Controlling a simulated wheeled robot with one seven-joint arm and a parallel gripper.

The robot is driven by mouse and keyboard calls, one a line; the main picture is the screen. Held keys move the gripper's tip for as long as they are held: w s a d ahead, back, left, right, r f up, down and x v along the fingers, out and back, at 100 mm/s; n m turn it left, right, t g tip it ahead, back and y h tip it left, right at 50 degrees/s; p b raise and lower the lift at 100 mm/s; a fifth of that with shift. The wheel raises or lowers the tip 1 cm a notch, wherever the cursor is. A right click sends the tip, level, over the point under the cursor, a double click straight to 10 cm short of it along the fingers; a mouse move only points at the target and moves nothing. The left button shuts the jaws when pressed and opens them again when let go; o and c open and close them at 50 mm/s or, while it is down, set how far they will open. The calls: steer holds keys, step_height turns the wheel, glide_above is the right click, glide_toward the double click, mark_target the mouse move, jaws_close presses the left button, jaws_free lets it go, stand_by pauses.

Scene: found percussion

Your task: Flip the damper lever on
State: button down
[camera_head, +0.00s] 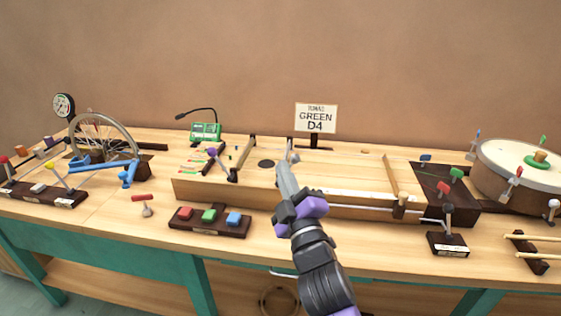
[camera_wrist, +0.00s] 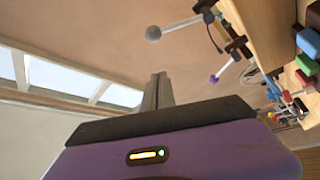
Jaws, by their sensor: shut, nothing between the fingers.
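My gripper (camera_head: 285,170) is shut and empty, raised over the front middle of the long wooden box (camera_head: 232,192); its fingers also show in the wrist view (camera_wrist: 157,90). No lever is readably marked as the damper. A grey-knobbed lever (camera_head: 294,157) shows just right of my fingertips, and in the wrist view (camera_wrist: 153,33); contact cannot be told. A purple-knobbed lever (camera_head: 212,153) tilts at the box's left, also in the wrist view (camera_wrist: 214,79). At the right, a short dark lever (camera_head: 448,215) stands on a labelled block (camera_head: 447,245), near a thin rod.
A button block (camera_head: 183,225) with red, green and blue buttons lies left of my arm. A wheel (camera_head: 135,130) stands at the left, a drum (camera_head: 510,170) at the right. A sign (camera_head: 316,117) reads "GREEN D4". Bare bench (camera_head: 270,235) shows between button block and arm.

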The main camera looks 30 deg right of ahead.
steer(key=v, duration=0.4)
steer(key=shift+w+a+b, duration=0.1)
steer(key=shift+b, duration=0.25)
steer(key=s+a+f+m+g+y+p, duration=0.1)
steer(key=s+f+m+g+p, duration=0.1)
steer(key=s, duration=1.1)
steer(key=s+a+f+m+g+y+p, duration=0.1)
steer(key=s+m+p, duration=0.3)
steer(key=s, duration=1)
steer(key=s+a+f+m+g+y+p, duration=0.2)
steer(key=s+p, duration=0.3)
steer(key=s, duration=0.8)
steer(key=shift+s+a+f+m+g, duration=0.2)
steer(key=shift+a+f+m+g, duration=0.2)
steer(key=shift+m+g, duration=0.25)
